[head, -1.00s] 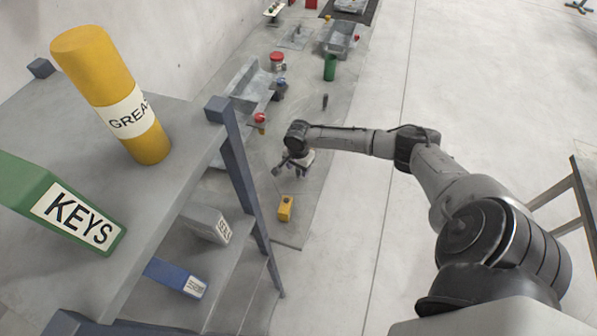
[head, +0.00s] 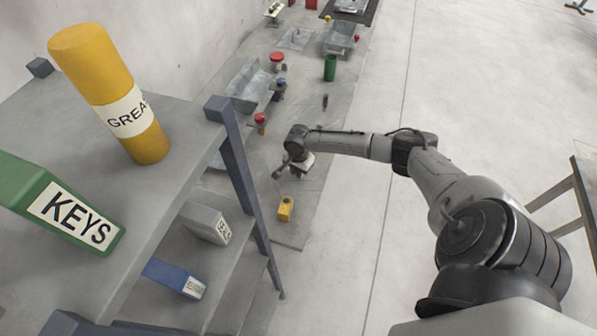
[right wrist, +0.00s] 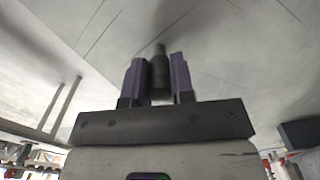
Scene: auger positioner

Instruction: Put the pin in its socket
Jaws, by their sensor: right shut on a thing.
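My right gripper (head: 281,172) is out over the long grey work surface in the head view. In the right wrist view its two purple fingers (right wrist: 157,75) are shut on a dark, stepped pin (right wrist: 160,72), whose narrower end sticks out past the fingertips. The pin is too small to make out clearly in the head view. A yellow block (head: 285,209) with a dark spot on its top stands just below the gripper in the head picture; I cannot tell whether this is the socket. My left gripper is not in view.
A shelf unit (head: 190,120) with a yellow grease tube (head: 110,92) and a green keys box (head: 60,205) fills the left. Red-topped parts, grey trays, a green cylinder (head: 330,68) and a small dark upright piece (head: 325,102) stand farther back.

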